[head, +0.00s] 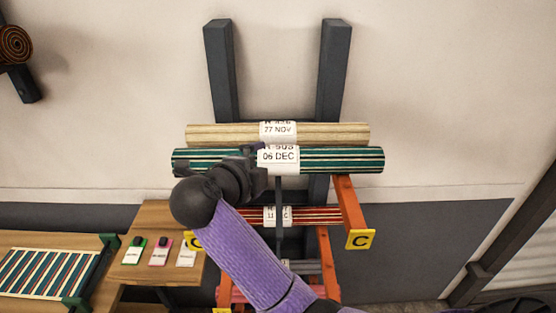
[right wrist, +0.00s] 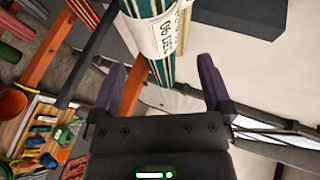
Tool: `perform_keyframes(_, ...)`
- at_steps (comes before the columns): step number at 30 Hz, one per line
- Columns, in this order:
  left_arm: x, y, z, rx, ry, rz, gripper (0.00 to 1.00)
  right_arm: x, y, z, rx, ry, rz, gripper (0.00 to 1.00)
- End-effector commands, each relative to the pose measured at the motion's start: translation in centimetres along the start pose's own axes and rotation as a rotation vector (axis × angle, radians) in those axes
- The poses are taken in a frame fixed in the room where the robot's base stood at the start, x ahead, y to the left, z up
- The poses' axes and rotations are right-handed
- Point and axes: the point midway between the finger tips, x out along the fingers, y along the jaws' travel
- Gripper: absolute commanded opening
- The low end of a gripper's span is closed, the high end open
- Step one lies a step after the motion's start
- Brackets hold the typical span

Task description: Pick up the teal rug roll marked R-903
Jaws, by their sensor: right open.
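The teal rug roll (head: 335,160), with white and dark stripes, lies level on the rack's upper arms. Its white label (head: 278,156) reads 06 DEC; the line above is partly cut off but looks like R-903. My right gripper (head: 258,158) is at the roll, just left of the label, and hides part of it. In the right wrist view the open fingers (right wrist: 161,82) stand on either side of the teal roll (right wrist: 160,72), whose label (right wrist: 157,35) is just beyond them. Whether they touch it I cannot tell. My left gripper is not in view.
A red striped roll (head: 318,216) lies lower, near orange rack arms (head: 349,205) with a yellow C sign (head: 360,240). A wooden side table (head: 150,215) holds tags at left.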

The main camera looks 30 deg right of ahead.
Motion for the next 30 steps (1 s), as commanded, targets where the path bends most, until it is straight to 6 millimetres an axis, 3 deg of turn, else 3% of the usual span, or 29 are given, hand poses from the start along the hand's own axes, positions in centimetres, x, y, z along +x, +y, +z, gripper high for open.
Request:
perform_keyframes(15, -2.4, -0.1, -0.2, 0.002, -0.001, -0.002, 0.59, 9.0, 0.7, -0.5, -0.008, 0.008, 0.03, 1.0)
perform_keyframes(23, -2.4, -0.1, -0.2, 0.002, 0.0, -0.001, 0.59, 9.8, 0.9, -0.4, -0.004, 0.005, 0.03, 1.0)
perform_keyframes(26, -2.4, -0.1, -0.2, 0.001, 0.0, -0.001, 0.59, 9.8, 0.9, -0.4, -0.004, 0.005, 0.03, 0.83)
perform_keyframes(30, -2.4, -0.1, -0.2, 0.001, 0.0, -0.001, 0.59, 9.8, 0.9, -0.4, -0.004, 0.004, 0.03, 0.53)
